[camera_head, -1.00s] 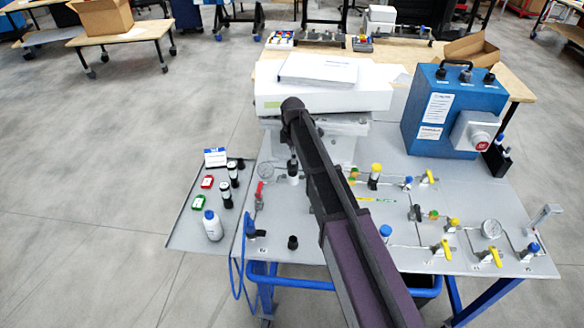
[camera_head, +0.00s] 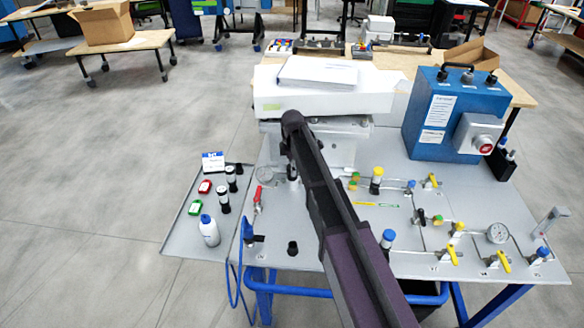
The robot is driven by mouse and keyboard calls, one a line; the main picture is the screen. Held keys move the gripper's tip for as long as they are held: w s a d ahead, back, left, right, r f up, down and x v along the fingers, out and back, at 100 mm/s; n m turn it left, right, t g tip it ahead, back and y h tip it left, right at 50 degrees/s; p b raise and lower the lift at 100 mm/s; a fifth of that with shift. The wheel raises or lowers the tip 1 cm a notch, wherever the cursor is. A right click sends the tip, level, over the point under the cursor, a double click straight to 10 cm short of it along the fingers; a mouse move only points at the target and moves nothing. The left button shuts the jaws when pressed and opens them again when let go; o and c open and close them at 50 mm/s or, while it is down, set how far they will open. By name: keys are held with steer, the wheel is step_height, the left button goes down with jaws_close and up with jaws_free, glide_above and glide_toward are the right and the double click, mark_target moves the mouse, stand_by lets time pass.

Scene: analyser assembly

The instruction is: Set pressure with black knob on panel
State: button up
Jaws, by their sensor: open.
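The panel (camera_head: 330,262) is a grey tabletop fitted with valves, tubing and gauges. My dark arm reaches across it from the lower right. My gripper (camera_head: 291,160) is at the arm's far end, small and mostly hidden by the wrist, beside or over a silver-and-black cylindrical fitting (camera_head: 293,174). I cannot tell whether they touch. A round pressure gauge (camera_head: 264,174) sits just left of that fitting. A short black knob (camera_head: 292,248) stands upright near the panel's front edge, apart from the gripper. Which black knob sets the pressure is not clear. I see nothing held.
A white box unit (camera_head: 325,97) stands behind the arm's end. A blue box (camera_head: 455,112) with a red button stands at the back right. Yellow-handled valves (camera_head: 449,256) and another gauge (camera_head: 497,233) occupy the right side.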

steer(key=c, duration=1.1)
steer(key=shift+c, duration=0.2)
steer(key=shift+m, duration=0.4)
steer(key=m, duration=1.2)
steer(key=shift+m, duration=0.3)
steer(key=m, duration=0.3)
steer(key=shift+m, duration=0.3)
steer(key=m, duration=0.3)
steer(key=shift+m, duration=0.4)
steer(key=m, duration=0.7)
